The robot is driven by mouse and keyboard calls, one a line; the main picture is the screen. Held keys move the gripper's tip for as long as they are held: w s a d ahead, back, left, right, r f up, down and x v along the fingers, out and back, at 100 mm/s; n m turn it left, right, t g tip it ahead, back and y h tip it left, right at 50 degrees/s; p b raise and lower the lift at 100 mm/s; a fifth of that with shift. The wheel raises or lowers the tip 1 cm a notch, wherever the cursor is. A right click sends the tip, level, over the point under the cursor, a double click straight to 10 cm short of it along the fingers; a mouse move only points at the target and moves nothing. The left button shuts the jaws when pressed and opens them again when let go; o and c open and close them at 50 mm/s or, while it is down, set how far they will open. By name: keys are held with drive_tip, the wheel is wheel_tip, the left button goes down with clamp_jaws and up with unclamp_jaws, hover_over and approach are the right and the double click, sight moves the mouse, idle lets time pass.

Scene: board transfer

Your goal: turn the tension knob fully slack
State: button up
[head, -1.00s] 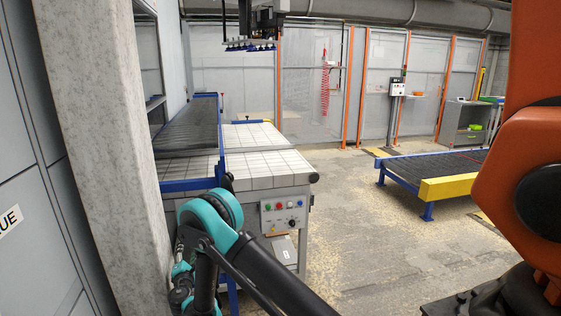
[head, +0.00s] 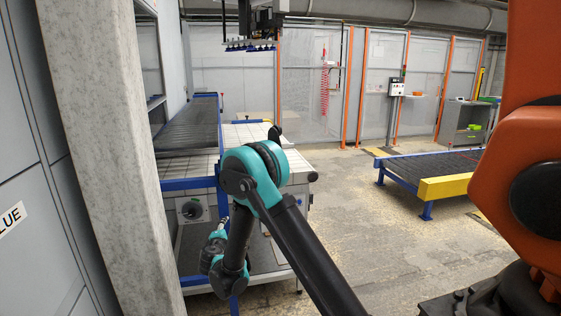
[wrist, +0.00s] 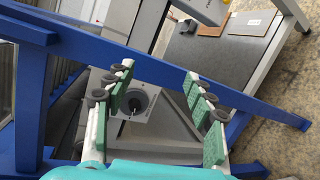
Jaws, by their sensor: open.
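The tension knob appears to be the round dark dial (head: 191,210) on the pale side of the tiled table's frame in the head view. In the wrist view it shows as a dark round piece with a grey centre (wrist: 134,104), seen between my fingers and nearer the left one. My gripper (wrist: 159,75) is open, with green pads on both fingers and nothing between them. Whether a finger touches the knob cannot be told. In the head view my gripper (head: 222,228) is small, just right of the dial and low beside the blue frame.
A blue frame (wrist: 180,75) crosses close behind my fingers in the wrist view. The tiled table (head: 255,135) and a roller conveyor (head: 196,125) stand beyond. A concrete pillar (head: 95,130) is close on the left.

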drive_tip(key=s+d+r+m+g+h, duration=0.1)
drive_tip(key=d+r+m+g, duration=0.15)
drive_tip(key=d, duration=0.65)
drive_tip(key=d+r+m+g+h, duration=0.15)
drive_tip(key=d+m, duration=0.25)
drive_tip(key=d, duration=0.5)
drive_tip(key=s+d+r+m+g, duration=0.25)
drive_tip(key=s+d+m, duration=0.4)
drive_tip(key=d, duration=0.65)
drive_tip(key=s+d+f+m+g+y, duration=0.1)
drive_tip(key=s+d+m, duration=0.1)
drive_tip(key=s, duration=0.7)
drive_tip(key=s+d+f+m+g, duration=0.2)
drive_tip(key=s+d+m, duration=0.1)
drive_tip(key=s, duration=0.6)
drive_tip(key=s+d+f+m+g+y, duration=0.1)
drive_tip(key=s+d, duration=0.3)
drive_tip(key=s, duration=0.5)
drive_tip(key=shift+s+d+f+m+g+y, duration=0.2)
drive_tip(key=shift+s+d+m+g+y, duration=0.2)
drive_tip(key=shift+m, duration=0.4)
drive_tip(key=shift+a, duration=0.1)
